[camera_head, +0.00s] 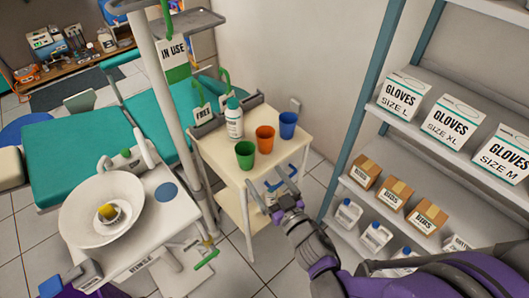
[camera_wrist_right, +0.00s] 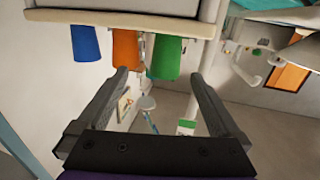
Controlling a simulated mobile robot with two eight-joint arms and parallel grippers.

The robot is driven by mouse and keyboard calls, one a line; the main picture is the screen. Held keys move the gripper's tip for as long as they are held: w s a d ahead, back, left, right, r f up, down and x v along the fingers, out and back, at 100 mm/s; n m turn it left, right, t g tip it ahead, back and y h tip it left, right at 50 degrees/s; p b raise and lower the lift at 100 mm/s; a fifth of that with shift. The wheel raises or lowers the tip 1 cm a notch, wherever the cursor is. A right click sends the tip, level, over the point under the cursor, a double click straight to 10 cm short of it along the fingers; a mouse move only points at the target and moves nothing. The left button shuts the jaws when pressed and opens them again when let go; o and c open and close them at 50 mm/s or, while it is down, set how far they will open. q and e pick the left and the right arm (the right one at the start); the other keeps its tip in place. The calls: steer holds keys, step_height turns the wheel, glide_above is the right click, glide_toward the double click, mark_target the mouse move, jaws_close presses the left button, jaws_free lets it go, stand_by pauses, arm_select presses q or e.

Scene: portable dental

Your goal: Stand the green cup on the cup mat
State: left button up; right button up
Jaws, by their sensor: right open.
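The green cup (camera_head: 245,154) stands upright near the front left corner of a cream trolley top; it also shows in the right wrist view (camera_wrist_right: 165,58). A round, flat blue disc, which looks like the cup mat (camera_head: 166,192), lies bare on the white basin unit to the left. My right gripper (camera_head: 265,178) is open and empty in front of the trolley's front edge, apart from the cup. In the right wrist view its fingertips (camera_wrist_right: 158,76) frame the region around the green and orange cups.
An orange cup (camera_head: 265,139) and a blue cup (camera_head: 288,125) stand right of the green cup. A white bottle (camera_head: 234,120) stands behind it. A grey pole (camera_head: 168,90) rises between trolley and basin (camera_head: 75,215). A shelf (camera_head: 430,150) with boxes is at right.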

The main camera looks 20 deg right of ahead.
mark_target(250, 161)
steer(key=w, duration=0.3)
steer(key=w+a, duration=0.1)
steer(key=w, duration=0.3)
steer(key=w+a, duration=0.1)
steer(key=w, duration=0.2)
steer(key=shift+w+a, duration=0.2)
